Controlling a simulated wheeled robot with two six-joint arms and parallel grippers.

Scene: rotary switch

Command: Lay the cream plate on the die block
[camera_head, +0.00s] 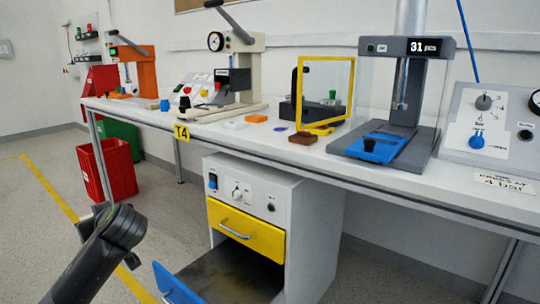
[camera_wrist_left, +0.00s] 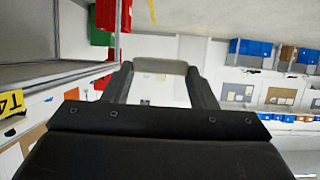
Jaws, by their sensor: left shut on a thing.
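In the left wrist view my left gripper (camera_wrist_left: 160,74) is shut on the cream plate (camera_wrist_left: 160,65), whose pale edge spans between the two fingertips. In the head view my left arm comes in at the lower left, beside the bench and low over the floor; its fingers and the plate are not clear there. A blue block (camera_head: 375,147) lies on the base of the grey press (camera_head: 410,100) with the display 31. I cannot tell for certain that it is the die block. My right gripper is not in view.
The bench (camera_head: 270,140) also carries a yellow-framed guard (camera_head: 325,127), a brown block (camera_head: 303,138), a cream press (camera_head: 240,75) and a control panel (camera_head: 490,125). Below are a cabinet with a yellow drawer (camera_head: 245,230), an open blue drawer (camera_head: 178,285) and a red bin (camera_head: 108,170).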

